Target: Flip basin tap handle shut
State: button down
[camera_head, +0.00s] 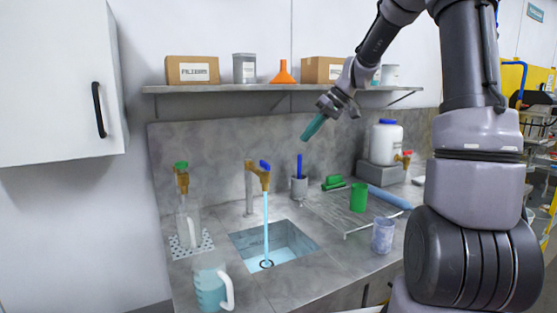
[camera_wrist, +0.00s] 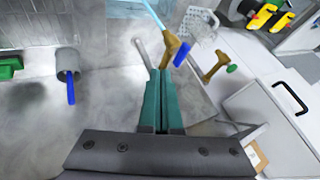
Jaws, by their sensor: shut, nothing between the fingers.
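The basin tap (camera_head: 260,172) is brass with a blue handle (camera_head: 265,165), and a blue stream of water (camera_head: 266,225) runs from it into the sink basin (camera_head: 290,238). In the wrist view the blue handle (camera_wrist: 181,54) lies just beyond the fingertips, slightly to the right, with the brass tap body (camera_wrist: 170,46) beside it. My gripper (camera_head: 309,132) has teal fingers, shut and empty, above and to the right of the tap in the head view. In the wrist view the shut gripper (camera_wrist: 161,72) appears apart from the handle, though the exact gap is hard to tell.
A green-handled brass tap (camera_head: 182,178) stands left over a glass bottle. A jug (camera_head: 211,285) stands at the counter front. A grey cup with a blue brush (camera_head: 299,180), a green cup (camera_head: 359,197) and a white drum (camera_head: 386,142) stand right. A shelf (camera_head: 280,87) with boxes runs behind.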

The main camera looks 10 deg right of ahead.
aim_at(265, 165)
jog(key=a+f, duration=0.8)
jog(key=a, duration=0.1)
jog(key=shift+w+a, duration=0.2)
jog(key=shift+w, duration=0.1)
